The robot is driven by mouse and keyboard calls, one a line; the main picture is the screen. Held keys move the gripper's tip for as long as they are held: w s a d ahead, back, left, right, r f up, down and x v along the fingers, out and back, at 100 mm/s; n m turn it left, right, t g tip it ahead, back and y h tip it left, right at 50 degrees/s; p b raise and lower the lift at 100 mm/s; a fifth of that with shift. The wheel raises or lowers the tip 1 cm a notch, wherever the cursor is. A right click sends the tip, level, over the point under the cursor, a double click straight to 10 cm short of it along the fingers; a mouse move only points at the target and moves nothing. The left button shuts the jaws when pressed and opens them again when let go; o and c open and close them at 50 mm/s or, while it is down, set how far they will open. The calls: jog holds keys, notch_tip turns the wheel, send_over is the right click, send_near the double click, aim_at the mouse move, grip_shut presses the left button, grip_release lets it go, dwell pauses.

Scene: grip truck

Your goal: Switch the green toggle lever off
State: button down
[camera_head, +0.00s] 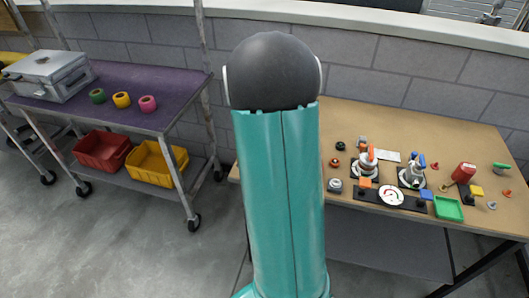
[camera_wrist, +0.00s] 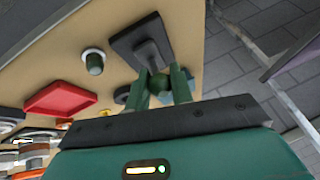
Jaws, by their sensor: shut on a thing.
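In the wrist view the two green fingers of my gripper (camera_wrist: 160,88) are shut around the round knob of the green toggle lever (camera_wrist: 158,80). The knob looks dark green. The lever's stem rises from a dark rectangular base plate (camera_wrist: 136,37) on the tan tabletop. The knob sits between the fingertips, partly hidden by them. In the head view my own teal arm covers the middle of the picture, and neither my gripper nor this lever can be made out there.
The table edge is close on the right. In the head view, a workbench (camera_head: 425,125) holds several controls and a green tray (camera_head: 447,208); a purple-topped cart (camera_head: 165,88) stands left.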

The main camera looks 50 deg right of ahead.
jog(key=shift+s+a+f+t+h, duration=0.15)
jog(key=shift+a+t+h, duration=0.1)
jog(key=shift+h, duration=0.15)
jog(key=shift+s+a+f+t+h, duration=0.1)
jog(key=shift+t+h, duration=0.15)
jog(key=shift+h, duration=0.15)
jog(key=c, duration=1.3)
grip_release()
jog(key=shift+w, duration=0.1)
jog(key=shift+r, duration=0.1)
